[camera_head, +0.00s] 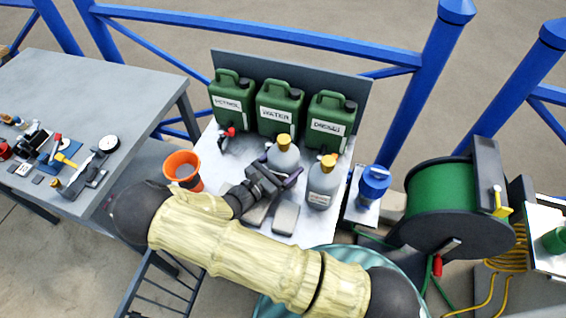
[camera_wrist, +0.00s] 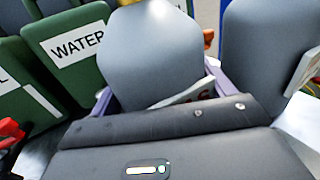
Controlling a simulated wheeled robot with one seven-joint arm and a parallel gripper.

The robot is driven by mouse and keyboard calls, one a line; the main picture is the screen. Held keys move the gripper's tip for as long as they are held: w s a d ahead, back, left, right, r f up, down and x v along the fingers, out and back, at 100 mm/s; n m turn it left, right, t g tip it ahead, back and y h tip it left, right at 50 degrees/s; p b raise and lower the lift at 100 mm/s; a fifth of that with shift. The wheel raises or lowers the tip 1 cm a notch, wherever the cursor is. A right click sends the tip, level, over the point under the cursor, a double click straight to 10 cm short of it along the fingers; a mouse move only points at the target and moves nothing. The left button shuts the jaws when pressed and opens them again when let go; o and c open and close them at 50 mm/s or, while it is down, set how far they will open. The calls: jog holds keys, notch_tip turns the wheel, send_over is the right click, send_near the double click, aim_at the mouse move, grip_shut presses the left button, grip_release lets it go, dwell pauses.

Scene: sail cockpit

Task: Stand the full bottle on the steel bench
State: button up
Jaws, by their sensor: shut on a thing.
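Two grey bottles with yellow caps stand side by side on the white table (camera_head: 228,172). My gripper (camera_head: 281,170) is shut on the left grey bottle (camera_head: 282,154), around its body. In the wrist view this bottle (camera_wrist: 150,55) fills the space between my purple fingers (camera_wrist: 157,92), with part of a label low on it. The right grey bottle (camera_head: 323,185) stands close by and also shows in the wrist view (camera_wrist: 262,60). I cannot tell which bottle is full. A grey steel bench (camera_head: 90,85) is at the left; its far half is bare.
Green canisters (camera_head: 276,108) line the back of the white table. Tools (camera_head: 65,160) lie along the bench's near side. A blue-topped container (camera_head: 373,184) and hose reel (camera_head: 452,210) are at right. Blue railings run behind.

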jog(key=o, duration=1.5)
jog(key=shift+r, duration=0.1)
jog(key=b+v, duration=0.2)
jog(key=v, duration=1)
jog(key=shift+s, duration=0.1)
